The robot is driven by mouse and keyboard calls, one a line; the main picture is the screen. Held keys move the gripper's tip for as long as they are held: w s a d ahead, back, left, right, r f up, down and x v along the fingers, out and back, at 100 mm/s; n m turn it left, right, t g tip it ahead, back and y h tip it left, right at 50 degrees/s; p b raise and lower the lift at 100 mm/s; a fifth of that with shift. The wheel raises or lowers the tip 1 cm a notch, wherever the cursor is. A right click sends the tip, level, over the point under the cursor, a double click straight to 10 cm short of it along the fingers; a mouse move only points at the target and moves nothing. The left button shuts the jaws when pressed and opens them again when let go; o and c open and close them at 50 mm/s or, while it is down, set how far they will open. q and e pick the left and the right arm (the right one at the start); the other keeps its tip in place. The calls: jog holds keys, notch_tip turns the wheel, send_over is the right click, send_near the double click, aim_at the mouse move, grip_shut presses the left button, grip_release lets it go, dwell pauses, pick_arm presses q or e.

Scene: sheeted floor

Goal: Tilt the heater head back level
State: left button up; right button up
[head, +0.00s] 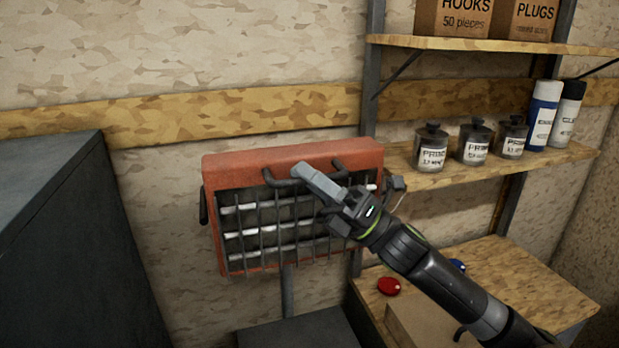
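The heater head (225,166) is an orange-red box with a dark wire grille and pale heating bars, left of centre in the head view. It sits on a grey post (288,290). Its exact tilt is hard to judge from here. A dark bar handle (284,182) runs along its upper front. My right gripper (308,174) is at the handle, with its light grey fingers lying across the bar's middle. One finger hides the other, so I cannot tell if they are shut on it. My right wrist hides the heater's lower right. My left gripper is out of view.
A dark cabinet (50,230) stands at the left. At the right, a shelf (430,180) holds several tins and two spray cans (543,112). Below is a wooden bench (520,275) with a red lid-like item (389,286). Boxes (455,18) stand on the top shelf.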

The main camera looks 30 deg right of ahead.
jog(key=shift+o, duration=0.7)
jog(key=shift+v, duration=0.75)
jog(key=v, duration=1.6)
